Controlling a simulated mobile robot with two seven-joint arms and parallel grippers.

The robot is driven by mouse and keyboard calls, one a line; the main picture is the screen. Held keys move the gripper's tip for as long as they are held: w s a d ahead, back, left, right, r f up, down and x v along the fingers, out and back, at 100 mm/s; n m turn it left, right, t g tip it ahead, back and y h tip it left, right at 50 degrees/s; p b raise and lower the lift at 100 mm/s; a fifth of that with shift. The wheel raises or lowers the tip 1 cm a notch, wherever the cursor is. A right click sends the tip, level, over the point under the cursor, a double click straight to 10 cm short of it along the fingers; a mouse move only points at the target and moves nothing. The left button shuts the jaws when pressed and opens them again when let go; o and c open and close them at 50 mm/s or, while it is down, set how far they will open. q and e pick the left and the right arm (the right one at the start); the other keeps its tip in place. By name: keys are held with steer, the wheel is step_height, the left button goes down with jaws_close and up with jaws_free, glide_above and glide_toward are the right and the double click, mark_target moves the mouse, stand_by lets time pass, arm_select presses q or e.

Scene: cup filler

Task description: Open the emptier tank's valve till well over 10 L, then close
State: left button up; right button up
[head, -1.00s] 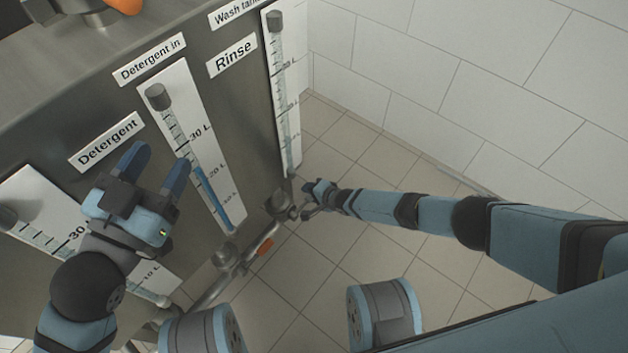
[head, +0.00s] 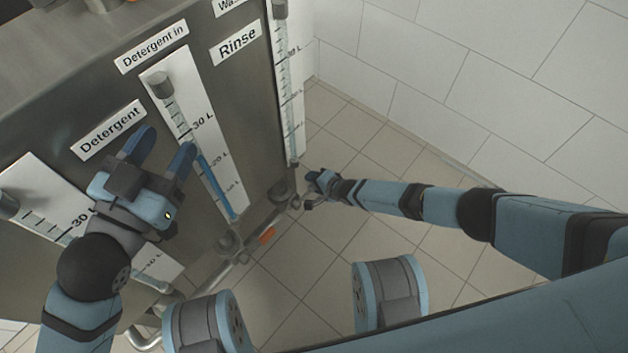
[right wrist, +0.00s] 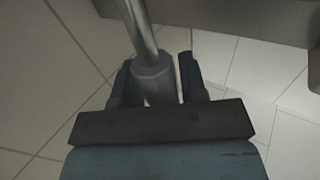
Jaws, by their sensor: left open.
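A left gauge (head: 40,210) is partly hidden by my left arm. An orange valve handle (head: 267,235) sits on the piping below the middle gauge. My left gripper (head: 160,150) is open and empty before the panel. My right gripper (head: 308,188) is by the pipework at the lower right corner. In the right wrist view, its fingers straddle a grey pipe fitting (right wrist: 157,85); contact is unclear.
Labels read "Detergent in" (head: 152,47), "Rinse" (head: 237,44) and "Detergent" (head: 108,130). A pipe (head: 225,272) runs low along the machine front. The tiled floor (head: 430,150) to the right is clear up to the white wall (head: 500,70).

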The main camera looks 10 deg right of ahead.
arm_select(q)
steer(key=s+n+p, duration=0.1)
steer(key=p, duration=0.1)
steer(key=s+d+r+n+p, duration=0.1)
steer(key=n+p, duration=0.1)
steer(key=p, duration=0.1)
steer(key=s+r+n+g+y+p, duration=0.1)
steer(key=p, duration=0.1)
steer(key=shift+d+n+p, duration=0.3)
steer(key=shift+d+p, duration=0.05)
steer(key=shift+d, duration=0.05)
arm_select(e)
steer(key=v, duration=1.3)
steer(key=shift+d, duration=0.25)
steer(key=shift+s+r, duration=0.1)
